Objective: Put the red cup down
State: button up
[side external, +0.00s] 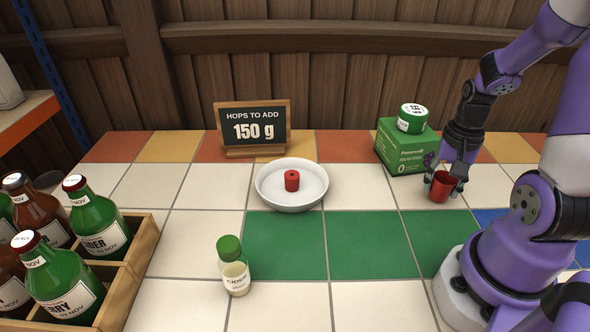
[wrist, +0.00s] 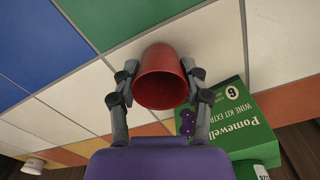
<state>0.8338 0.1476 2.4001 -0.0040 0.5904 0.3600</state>
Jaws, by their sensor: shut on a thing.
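The red cup (side external: 441,187) is at the right of the side external view, low over or on the white tiles in front of the green box. My gripper (side external: 443,180) points down, with its fingers on either side of the cup. In the wrist view the red cup (wrist: 162,78) sits between the two fingers of my gripper (wrist: 160,84), its open mouth toward the camera. The fingers are shut on it. I cannot tell whether its base touches the tiles.
A green wine kit box (side external: 403,148) with a green-lidded tin (side external: 412,118) stands just behind the cup. A white bowl (side external: 291,203) holds a small red piece (side external: 292,180). A small cider bottle (side external: 234,266), a wooden crate (side external: 143,262) of bottles and a sign (side external: 252,126) stand further left. Green tiles (side external: 368,243) are clear.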

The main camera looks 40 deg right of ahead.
jog(key=shift+f, duration=0.2)
jog(key=o, duration=0.8)
notch_tip(320, 180, up, 12)
jog(key=w+a+n, duration=0.1)
jog(key=a+n, duration=0.1)
jog(key=w+a+r+n+t, duration=0.1)
jog(key=a+n, duration=0.1)
jog(key=w+a+r+n+t+h, duration=0.1)
jog(key=w+a, duration=0.1)
jog(key=shift+a+r+n, duration=0.1)
jog(key=shift+a+n, duration=0.2)
jog(key=shift+n, duration=0.1)
jog(key=shift+o, duration=0.6)
jog(key=w+a+r+n+t+y, duration=0.1)
jog(key=a+r+n+t, duration=0.1)
jog(key=a+n, duration=0.5)
jog(key=a+t, duration=0.1)
jog(key=a, duration=0.1)
jog(key=shift+w+a+n+t, duration=0.25)
jog(key=shift+a+n+t, duration=0.05)
jog(key=shift+n, duration=0.1)
